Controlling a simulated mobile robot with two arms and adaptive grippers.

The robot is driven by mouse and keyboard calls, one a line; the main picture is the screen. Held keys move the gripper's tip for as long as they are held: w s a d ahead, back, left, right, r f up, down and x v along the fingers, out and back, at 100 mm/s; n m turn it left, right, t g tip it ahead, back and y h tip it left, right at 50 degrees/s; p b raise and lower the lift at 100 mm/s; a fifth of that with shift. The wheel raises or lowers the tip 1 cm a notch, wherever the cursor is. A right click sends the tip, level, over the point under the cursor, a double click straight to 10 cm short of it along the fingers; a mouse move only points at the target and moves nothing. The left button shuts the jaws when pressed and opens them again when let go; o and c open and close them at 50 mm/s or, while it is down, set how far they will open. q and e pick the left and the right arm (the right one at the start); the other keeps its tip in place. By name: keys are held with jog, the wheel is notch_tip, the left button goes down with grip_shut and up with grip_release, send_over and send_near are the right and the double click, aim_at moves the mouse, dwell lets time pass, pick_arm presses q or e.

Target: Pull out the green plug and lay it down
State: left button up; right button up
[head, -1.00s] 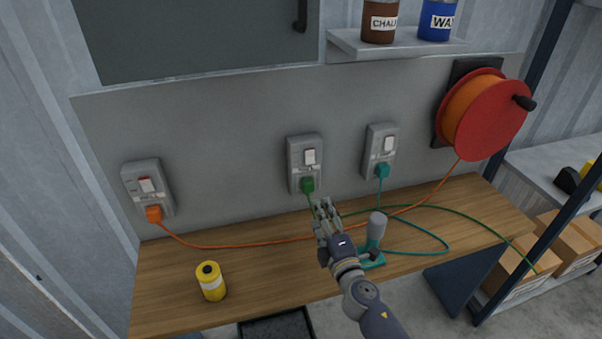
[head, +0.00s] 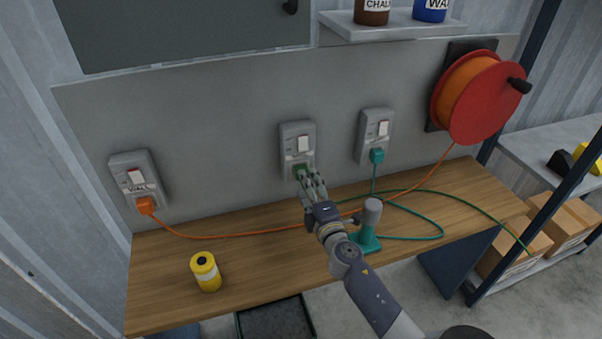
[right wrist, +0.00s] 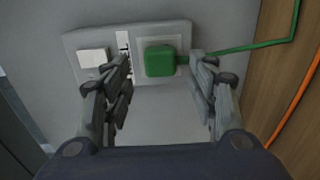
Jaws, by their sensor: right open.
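The green plug (head: 301,170) sits in the middle wall socket (head: 297,142), below its white switch. In the right wrist view the plug (right wrist: 160,60) shows as a green block with a green cable leaving to the right. My right gripper (head: 311,181) is close in front of the plug in the head view. In the right wrist view my right gripper (right wrist: 162,70) is open, with one finger on each side of the plug and a gap on both sides. The lower part of the plug is partly hidden by the fingers in the head view. My left gripper is not in view.
An orange plug (head: 147,204) and a teal plug (head: 376,155) sit in the neighbouring sockets. A teal tool (head: 368,230) stands on the wooden bench (head: 270,262) beside my right arm. The bench between can and tool is clear.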

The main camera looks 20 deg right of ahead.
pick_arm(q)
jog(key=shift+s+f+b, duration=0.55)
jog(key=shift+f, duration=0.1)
pick_arm(e)
jog(key=w, duration=0.4)
jog(key=shift+w+a, duration=0.1)
jog(key=shift+w, duration=0.1)
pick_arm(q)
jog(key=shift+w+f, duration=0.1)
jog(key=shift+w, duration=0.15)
pick_arm(e)
grip_shut()
jog(key=shift+s, duration=0.1)
jog(key=shift+s+f, duration=0.1)
